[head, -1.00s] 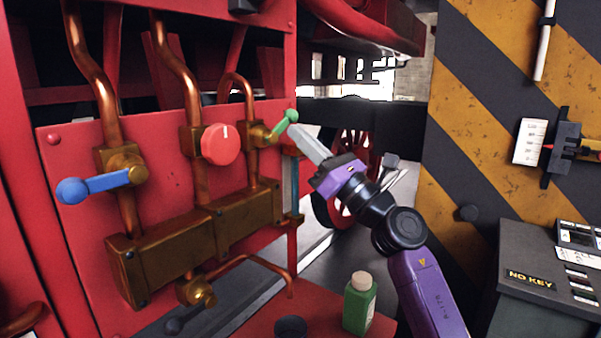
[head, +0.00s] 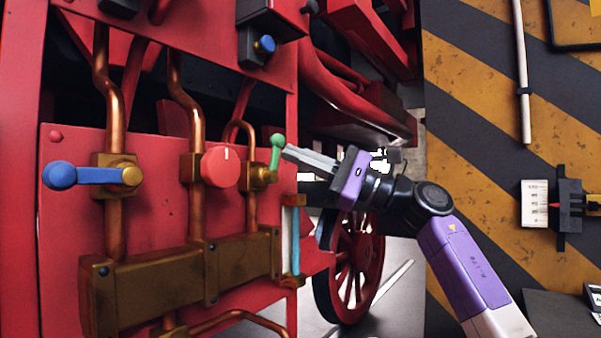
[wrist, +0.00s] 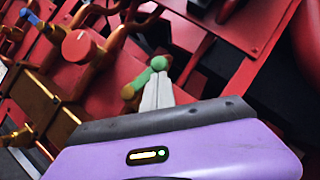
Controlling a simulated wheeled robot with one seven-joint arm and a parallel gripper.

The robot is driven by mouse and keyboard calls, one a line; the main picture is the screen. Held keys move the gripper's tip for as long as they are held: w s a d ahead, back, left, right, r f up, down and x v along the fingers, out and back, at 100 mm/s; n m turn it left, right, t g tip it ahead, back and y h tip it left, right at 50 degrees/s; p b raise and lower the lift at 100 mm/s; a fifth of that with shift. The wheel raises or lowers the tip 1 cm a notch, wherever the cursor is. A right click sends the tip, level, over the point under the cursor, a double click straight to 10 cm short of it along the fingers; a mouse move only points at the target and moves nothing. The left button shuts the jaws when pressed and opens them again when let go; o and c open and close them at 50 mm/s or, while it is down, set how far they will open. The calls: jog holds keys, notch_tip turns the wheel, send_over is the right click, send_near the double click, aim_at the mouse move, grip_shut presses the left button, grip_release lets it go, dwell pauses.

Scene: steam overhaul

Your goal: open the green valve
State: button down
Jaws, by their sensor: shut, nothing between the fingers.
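The green valve handle (head: 276,153) is a short lever with a ball end, on a brass valve body (head: 258,177) at the right of the red panel. In the head view it stands nearly upright, ball at the top. My gripper (head: 287,152) is shut and empty, its fingertips right beside the handle on its right side. In the wrist view the green handle (wrist: 151,73) shows just beyond my fingertips (wrist: 158,78), which hide part of it. I cannot tell whether they touch.
A red round knob (head: 221,166) and a blue lever (head: 90,175) sit to the left on the same panel. A glass gauge tube (head: 291,240) is below the green valve. A red spoked wheel (head: 357,262) and a striped wall (head: 480,150) stand to the right.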

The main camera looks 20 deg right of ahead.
jog(key=shift+s+a+r+n+g, duration=0.25)
jog(key=shift+a+r+n+g, duration=0.2)
jog(key=shift+n, duration=0.35)
jog(key=shift+a, duration=0.1)
